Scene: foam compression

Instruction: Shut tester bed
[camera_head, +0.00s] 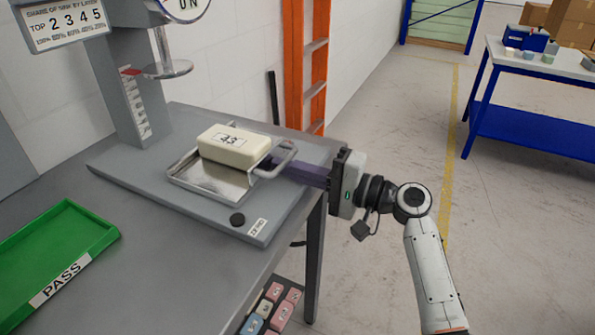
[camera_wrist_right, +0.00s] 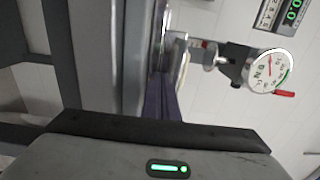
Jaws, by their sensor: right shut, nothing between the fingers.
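The tester bed (camera_head: 192,180) is a shiny metal tray with a loop handle (camera_head: 285,153) on its right side, set on the grey tester base (camera_head: 130,172). A cream foam block (camera_head: 222,150) marked 43 lies on the bed. My right gripper (camera_head: 274,164) is shut, its purple fingers at the bed's handle; I cannot tell whether they touch it. In the right wrist view the fingers (camera_wrist_right: 163,98) point toward the bed's metal edge, seen edge-on. The round press plate (camera_head: 168,69) hangs above and behind the block. My left gripper is not in view.
A green PASS tray (camera_head: 88,232) lies on the grey table at the left. Coloured blocks (camera_head: 270,308) lie below the table edge.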

